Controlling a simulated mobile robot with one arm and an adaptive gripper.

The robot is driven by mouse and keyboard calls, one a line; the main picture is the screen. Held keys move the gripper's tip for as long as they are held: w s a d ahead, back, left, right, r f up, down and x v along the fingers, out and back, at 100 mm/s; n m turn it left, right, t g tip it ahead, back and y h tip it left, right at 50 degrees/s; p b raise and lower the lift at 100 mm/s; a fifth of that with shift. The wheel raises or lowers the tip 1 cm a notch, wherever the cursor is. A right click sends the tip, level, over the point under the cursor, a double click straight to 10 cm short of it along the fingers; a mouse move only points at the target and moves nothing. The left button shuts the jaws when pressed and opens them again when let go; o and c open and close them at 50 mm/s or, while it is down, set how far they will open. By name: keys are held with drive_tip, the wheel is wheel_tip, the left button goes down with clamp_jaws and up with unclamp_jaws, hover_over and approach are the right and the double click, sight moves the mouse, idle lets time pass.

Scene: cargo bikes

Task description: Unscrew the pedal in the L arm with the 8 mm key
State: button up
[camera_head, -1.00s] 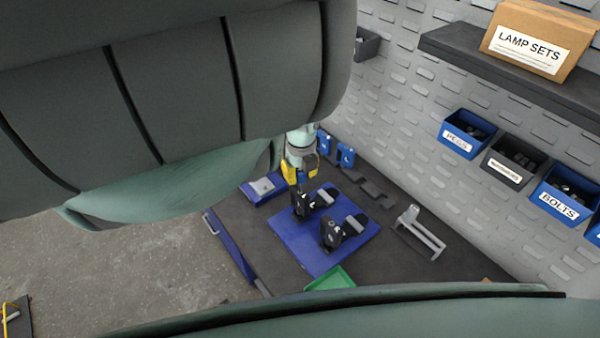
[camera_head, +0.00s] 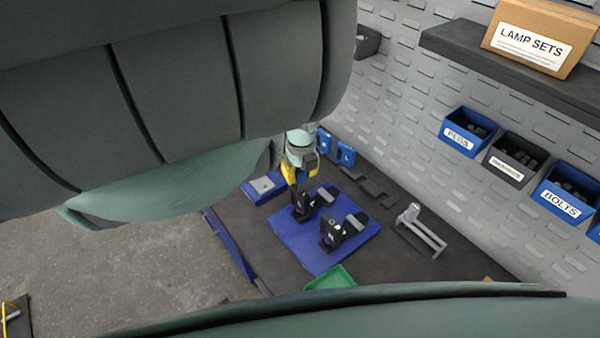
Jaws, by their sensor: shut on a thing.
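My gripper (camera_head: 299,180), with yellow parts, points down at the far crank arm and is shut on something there. What it holds is small and partly hidden; I take it to be the 8 mm key but cannot make it out clearly. Two dark crank arms in holders stand on a blue mat (camera_head: 310,252). The far one (camera_head: 301,208) is right under my gripper, with a pedal (camera_head: 325,196) to its right. The near one (camera_head: 331,234) also has a pedal (camera_head: 356,221) on its right. The letters on the arms are too small to read.
A grey metal stand (camera_head: 422,232) is right of the mat. A green tray (camera_head: 331,279) lies in front, and a blue tray (camera_head: 264,187) behind left. Blue holders (camera_head: 345,154) stand at the back. Labelled bins (camera_head: 468,131) hang on the wall. My own arm blocks the upper left.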

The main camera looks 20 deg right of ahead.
clamp_jaws()
drive_tip(key=shift+f+b, duration=0.1)
drive_tip(key=shift+b, duration=0.3)
idle(0.4)
drive_tip(key=shift+a+f+m+b, duration=0.1)
drive_tip(key=shift+m+b, duration=0.45)
drive_tip(key=shift+m, duration=0.45)
drive_tip(key=m, duration=0.4)
drive_tip(key=shift+m+b, duration=0.3)
drive_tip(key=shift+b, duration=0.05)
drive_tip(key=shift+r, duration=0.4)
drive_tip(key=shift+r+p, duration=0.2)
drive_tip(key=shift+p, duration=0.15)
